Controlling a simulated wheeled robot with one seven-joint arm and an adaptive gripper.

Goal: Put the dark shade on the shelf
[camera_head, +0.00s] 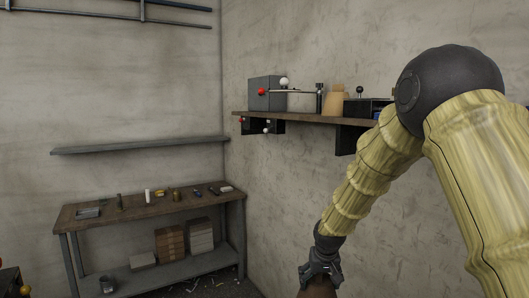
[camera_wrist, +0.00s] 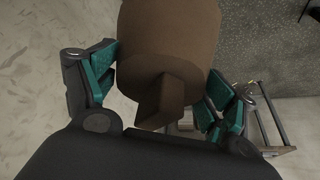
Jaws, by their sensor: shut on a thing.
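A dark brown roll (camera_wrist: 170,35) with a block-like piece sticking out of its near end fills the top middle of the wrist view. My gripper (camera_wrist: 160,88) is shut on it, with a teal-padded finger on each side. In the head view my gripper (camera_head: 320,272) hangs low at the bottom, and only a bit of the brown roll (camera_head: 318,289) shows under it. A bare grey shelf (camera_head: 140,146) is on the left wall, above a workbench. A brown wall shelf (camera_head: 300,117) on the right wall, above my gripper, holds several things.
The workbench (camera_head: 150,209) carries several small items, with stacked boxes (camera_head: 170,243) on its lower board. On the brown shelf stand a grey box (camera_head: 266,94), a red-knobbed lever and a tan block (camera_head: 336,103). A metal rail (camera_head: 150,14) runs high on the left wall.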

